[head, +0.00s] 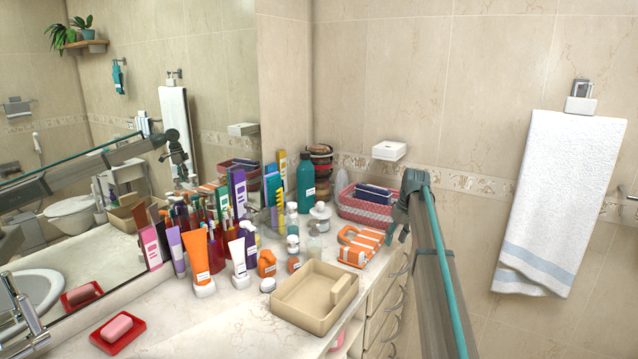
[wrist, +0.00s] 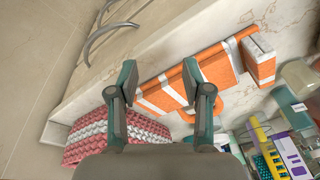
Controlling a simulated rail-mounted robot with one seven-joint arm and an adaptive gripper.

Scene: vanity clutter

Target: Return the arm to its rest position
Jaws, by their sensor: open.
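My gripper (head: 400,212) is at the right end of the counter in the head view, at the end of my arm coming up from the lower right. In the wrist view its two fingers (wrist: 160,80) are apart, with nothing held between them. The orange and white striped item (head: 360,246) lies on the counter to the left of the gripper in the head view. It shows beyond and between the fingers in the wrist view (wrist: 232,68). I cannot tell the exact height of the fingers over it.
A pink woven basket (head: 365,207) stands behind the gripper. A beige tray (head: 300,310) sits at the counter's front, with several bottles and tubes to its left and behind. A red soap dish (head: 117,343) is at front left. Drawers with curved handles (head: 398,300) face right.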

